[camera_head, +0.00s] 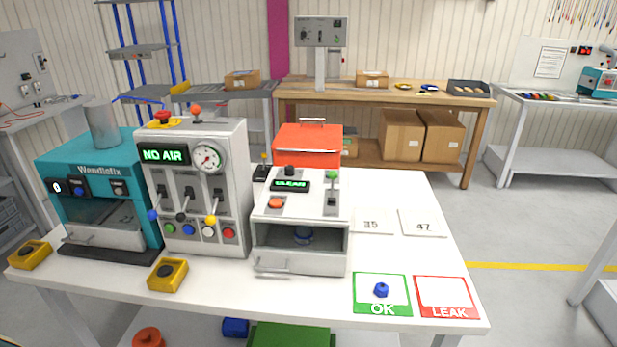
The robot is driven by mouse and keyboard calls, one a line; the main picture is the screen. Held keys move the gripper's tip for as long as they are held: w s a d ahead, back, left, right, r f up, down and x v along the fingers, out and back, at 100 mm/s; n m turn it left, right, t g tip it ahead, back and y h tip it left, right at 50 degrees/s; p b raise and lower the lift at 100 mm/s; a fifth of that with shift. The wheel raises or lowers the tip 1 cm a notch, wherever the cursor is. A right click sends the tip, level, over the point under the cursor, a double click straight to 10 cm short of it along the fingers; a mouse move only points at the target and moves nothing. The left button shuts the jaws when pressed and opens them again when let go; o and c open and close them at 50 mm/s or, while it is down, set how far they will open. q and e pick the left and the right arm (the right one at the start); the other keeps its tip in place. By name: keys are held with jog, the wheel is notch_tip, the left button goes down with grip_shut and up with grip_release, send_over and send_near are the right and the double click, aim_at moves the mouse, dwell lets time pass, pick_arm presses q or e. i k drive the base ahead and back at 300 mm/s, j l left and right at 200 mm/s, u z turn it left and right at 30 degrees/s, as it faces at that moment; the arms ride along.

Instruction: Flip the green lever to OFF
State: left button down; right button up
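A lever with a green knob (332,175) stands at the right of the sloped top of the small grey machine (300,263). The knob is at the upper end of the lever, above a dark slot. I cannot read any ON or OFF mark beside it. The machine's display (290,185) shows green text that looks like "CLEAR", with a black knob (289,170) above and an orange button (275,203) below. Neither of my grippers is in view.
Left of it stands a taller grey panel (240,135) reading "NO AIR", with blue, black and yellow levers. A teal machine (60,160) is farther left. A red-orange box (307,146) is behind. A blue part (381,290) sits on the OK mat (400,282); the LEAK mat (446,290) is bare.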

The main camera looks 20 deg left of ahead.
aim_at(333, 175)
jog(key=i+j+u, duration=0.1)
jog(key=j+u, duration=0.15)
jog(key=i+j+u, duration=0.2)
jog(key=j, duration=0.25)
jog(key=l+u, duration=0.8)
jog(key=i+j, duration=0.05)
jog(key=j, duration=0.05)
